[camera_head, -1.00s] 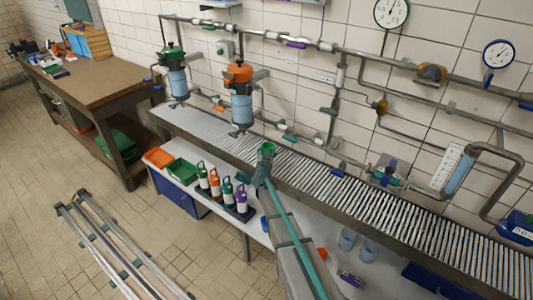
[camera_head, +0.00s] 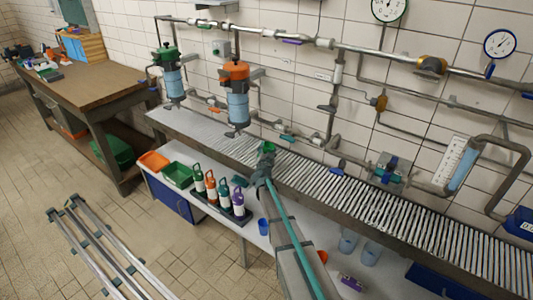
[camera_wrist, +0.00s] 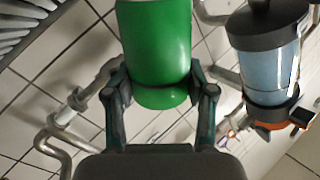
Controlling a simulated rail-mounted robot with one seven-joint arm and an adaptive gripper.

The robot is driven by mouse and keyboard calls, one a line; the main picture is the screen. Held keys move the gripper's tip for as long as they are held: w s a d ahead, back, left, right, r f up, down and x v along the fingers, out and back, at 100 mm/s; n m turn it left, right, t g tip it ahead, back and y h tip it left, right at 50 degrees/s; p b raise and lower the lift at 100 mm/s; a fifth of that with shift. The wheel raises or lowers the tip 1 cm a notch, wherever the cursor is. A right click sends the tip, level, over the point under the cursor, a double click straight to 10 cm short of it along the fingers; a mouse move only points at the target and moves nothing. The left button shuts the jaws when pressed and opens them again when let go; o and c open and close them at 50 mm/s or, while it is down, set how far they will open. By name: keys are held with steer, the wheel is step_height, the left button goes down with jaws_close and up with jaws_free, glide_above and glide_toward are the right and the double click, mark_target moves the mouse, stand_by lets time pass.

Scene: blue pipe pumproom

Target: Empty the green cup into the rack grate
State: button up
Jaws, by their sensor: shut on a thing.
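The green cup (camera_head: 268,147) is held over the left part of the slatted rack grate (camera_head: 400,221). My gripper (camera_head: 264,160) is shut on the cup. In the wrist view the green cup (camera_wrist: 155,45) sits between the two fingers of my gripper (camera_wrist: 158,92), and its upper end is cut off by the frame. The wrist picture is upside down, with slats of the grate (camera_wrist: 25,25) at top left, so the cup looks turned over with its cut-off end downward. Its mouth and contents are hidden, and no falling contents are visible.
A pipe canister with an orange top (camera_head: 235,72) hangs behind and left of the cup; a green-topped one (camera_head: 167,57) is further left. Below the grate, a shelf holds bottles in a rack (camera_head: 219,193), a green bin (camera_head: 178,174) and a small blue cup (camera_head: 263,226).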

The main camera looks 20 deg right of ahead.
steer(key=shift+s+d+f+m+b, duration=0.1)
steer(key=shift+s+d+m+b, duration=0.15)
steer(key=shift+d+m+b, duration=0.6)
steer(key=shift+s+d+f+m+b, duration=0.2)
steer(key=shift+m+b, duration=0.1)
steer(key=shift+b, duration=1.1)
steer(key=shift+s+d+f+m+b, duration=0.1)
steer(key=shift+s+d+m+b, duration=0.3)
steer(key=shift+b, duration=0.75)
steer(key=shift+w+d+m+b, duration=0.1)
steer(key=shift+d+m+b, duration=0.1)
steer(key=shift+m+b, duration=0.2)
steer(key=shift+d+f+m+b, duration=0.1)
steer(key=shift+f+m+b, duration=0.2)
steer(key=shift+m+b, duration=0.8)
steer(key=shift+d+f+m+b, duration=0.1)
steer(key=shift+f+m+b, duration=0.3)
steer(key=shift+b, duration=1.2)
steer(key=shift+s+d+f+m+b, duration=0.15)
steer(key=shift+f+m+b, duration=0.25)
steer(key=shift+m+b, duration=0.6)
steer(key=shift+s+d+f+m+b, duration=0.15)
steer(key=shift+f+m+b, duration=0.3)
steer(key=shift+m+b, duration=0.5)
steer(key=shift+d+f+m+b, duration=0.2)
steer(key=shift+f+m+b, duration=0.2)
steer(key=shift+m+b, duration=0.55)
steer(key=shift+s+d+r+m+b, duration=0.1)
steer(key=shift+d+m+b, duration=0.1)
steer(key=shift+m+b, duration=0.6)
